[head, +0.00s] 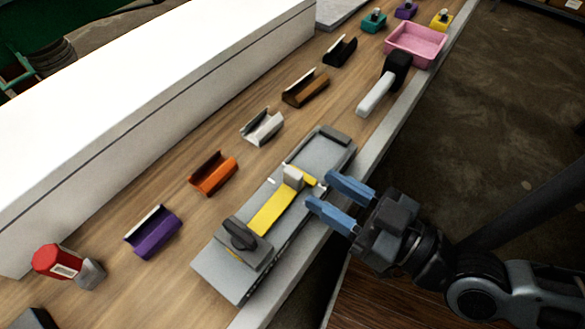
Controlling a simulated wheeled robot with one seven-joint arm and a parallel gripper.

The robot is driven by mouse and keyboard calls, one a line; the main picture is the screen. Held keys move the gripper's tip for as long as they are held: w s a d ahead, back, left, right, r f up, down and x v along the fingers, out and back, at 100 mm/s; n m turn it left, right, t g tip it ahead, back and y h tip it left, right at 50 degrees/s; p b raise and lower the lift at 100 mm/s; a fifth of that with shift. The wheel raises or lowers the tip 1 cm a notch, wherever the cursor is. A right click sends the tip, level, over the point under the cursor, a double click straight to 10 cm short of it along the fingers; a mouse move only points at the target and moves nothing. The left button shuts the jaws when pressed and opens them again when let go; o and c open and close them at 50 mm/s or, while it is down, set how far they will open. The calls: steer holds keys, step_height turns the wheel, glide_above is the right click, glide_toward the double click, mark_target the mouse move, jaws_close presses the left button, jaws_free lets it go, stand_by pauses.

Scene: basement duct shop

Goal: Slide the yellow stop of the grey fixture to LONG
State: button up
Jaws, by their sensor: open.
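The grey fixture (222,274) lies on the wooden bench near its front edge. A yellow strip (270,211) runs along its middle. The yellow stop (309,181) sits toward the fixture's upper end, partly behind a pale grey block (293,175). A dark grey knob (240,234) stands on the fixture's lower end. I cannot read any LONG marking. My gripper (318,188) has two blue fingers, spread apart and empty. It reaches in from the right, with its fingertips close to the stop's right end; I cannot tell whether they touch.
Purple (153,232), orange (213,173), white (262,126), brown (305,88) and black (340,50) channel pieces line the bench behind the fixture. A black-headed mallet (377,93) and pink bin (415,46) lie beyond the fixture.

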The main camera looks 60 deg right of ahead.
mark_target(302, 177)
steer(key=shift+p+x, duration=0.6)
steer(key=shift+x, duration=2.95)
jaws_close()
